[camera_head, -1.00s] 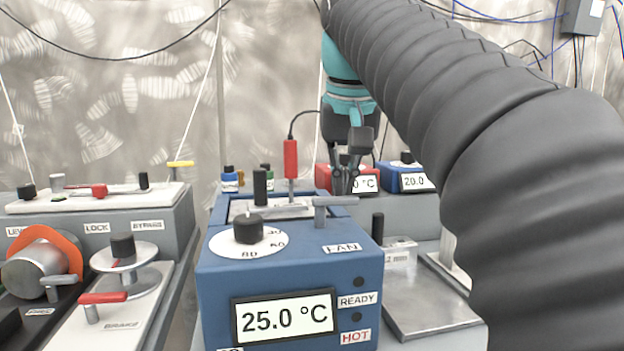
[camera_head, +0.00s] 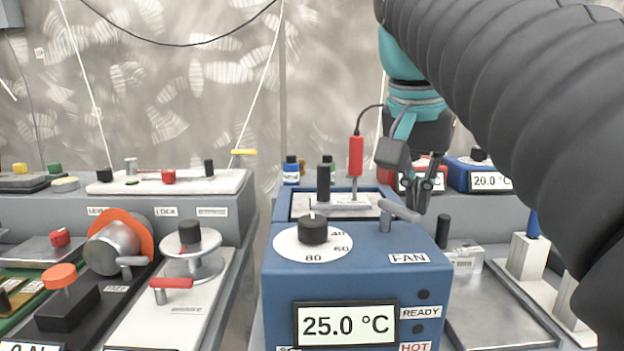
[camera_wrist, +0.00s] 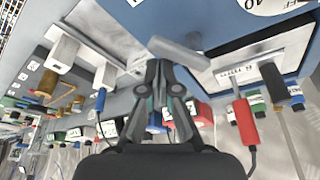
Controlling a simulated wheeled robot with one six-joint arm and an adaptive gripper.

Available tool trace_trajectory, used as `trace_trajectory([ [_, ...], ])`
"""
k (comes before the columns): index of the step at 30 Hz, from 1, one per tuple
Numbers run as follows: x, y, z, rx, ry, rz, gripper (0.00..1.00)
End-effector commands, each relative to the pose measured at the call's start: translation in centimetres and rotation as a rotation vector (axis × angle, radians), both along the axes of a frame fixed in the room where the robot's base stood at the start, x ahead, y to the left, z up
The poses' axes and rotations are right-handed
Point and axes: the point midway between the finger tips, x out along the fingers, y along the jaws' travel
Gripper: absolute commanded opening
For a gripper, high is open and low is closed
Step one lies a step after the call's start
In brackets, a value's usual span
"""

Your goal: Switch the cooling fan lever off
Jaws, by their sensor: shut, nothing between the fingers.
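The grey FAN lever (camera_head: 398,211) is a bar handle on a post, on top of the blue heater box (camera_head: 360,265) above its FAN label. The bar is slanted, its right end nearer the head camera. My gripper (camera_head: 428,200) is shut and empty, pointing down just behind and right of the lever's right end. In the wrist view the lever bar (camera_wrist: 180,52) lies just beyond the gripper fingertips (camera_wrist: 158,66); the two look very close, and I cannot tell whether they touch.
A black-knobbed dial (camera_head: 313,230) sits left of the lever. A red-handled probe (camera_head: 356,155) stands behind it. A metal tray (camera_head: 500,305) lies right of the box, and a panel with a red BRAKE lever (camera_head: 172,283) lies left. My arm fills the upper right.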

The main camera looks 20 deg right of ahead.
Motion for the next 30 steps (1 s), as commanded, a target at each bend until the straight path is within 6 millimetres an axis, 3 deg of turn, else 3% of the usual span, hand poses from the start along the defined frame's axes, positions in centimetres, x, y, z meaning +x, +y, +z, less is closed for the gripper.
trace_trajectory([
  [30,1.8,0.3,0.0,0.001,-0.001,-0.008,0.0],
])
